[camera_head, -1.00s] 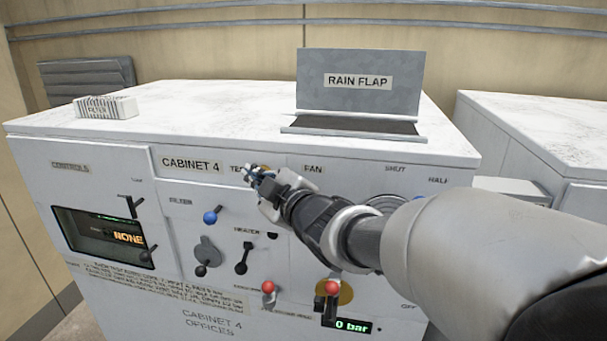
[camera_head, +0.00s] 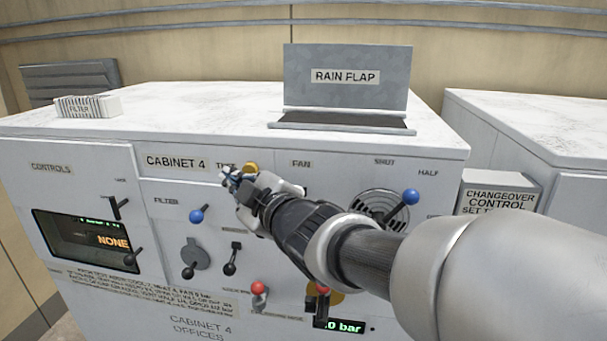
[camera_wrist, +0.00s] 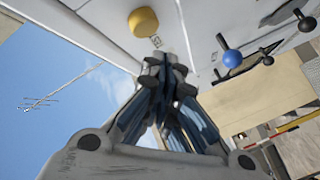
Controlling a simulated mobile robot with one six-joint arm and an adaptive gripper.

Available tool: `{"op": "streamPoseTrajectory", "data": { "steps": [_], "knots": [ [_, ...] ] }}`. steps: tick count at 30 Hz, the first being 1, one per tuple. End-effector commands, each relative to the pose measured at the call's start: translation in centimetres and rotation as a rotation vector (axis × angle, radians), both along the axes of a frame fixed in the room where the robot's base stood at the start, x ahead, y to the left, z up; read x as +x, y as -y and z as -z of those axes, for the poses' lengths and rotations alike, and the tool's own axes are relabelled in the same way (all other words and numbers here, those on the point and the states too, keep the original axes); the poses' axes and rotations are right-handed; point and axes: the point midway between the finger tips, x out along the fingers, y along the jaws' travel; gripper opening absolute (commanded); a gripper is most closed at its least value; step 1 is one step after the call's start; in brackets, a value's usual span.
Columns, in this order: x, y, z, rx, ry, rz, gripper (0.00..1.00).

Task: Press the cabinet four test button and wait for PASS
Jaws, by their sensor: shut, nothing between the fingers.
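Cabinet 4 (camera_head: 80,190) is a white cabinet with a labelled front panel. Its yellow round button (camera_head: 251,168) sits at the top of the panel, right of the CABINET 4 label, beside a partly hidden label. The wrist view also shows the yellow button (camera_wrist: 143,21), just above the fingertips. My gripper (camera_head: 230,178) is shut and empty, with its tips just left of and below the button in the head view. In the wrist view, a gap shows between the fingertips (camera_wrist: 163,68) and the button. The display (camera_head: 95,240) reads NONE in orange.
Blue-knobbed levers (camera_head: 197,216) and (camera_head: 410,197), black levers and a red-knobbed lever (camera_head: 258,288) stick out of the panel. A rain flap (camera_head: 345,78) stands raised on top, with a filter (camera_head: 88,106) at left. A changeover control box (camera_head: 498,192) is at right.

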Motion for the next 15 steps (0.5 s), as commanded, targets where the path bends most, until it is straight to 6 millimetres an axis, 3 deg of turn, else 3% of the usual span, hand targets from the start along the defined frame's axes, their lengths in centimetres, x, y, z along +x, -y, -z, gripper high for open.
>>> {"op": "streamPoseTrajectory", "data": {
  "steps": [7, 15],
  "knots": [
    [-2.6, -0.2, 0.2, 0.001, 0.003, -0.002, 0.0],
    [-3.4, -0.2, 0.1, 0.0, -0.002, 0.0, 0.0]
  ]
}}
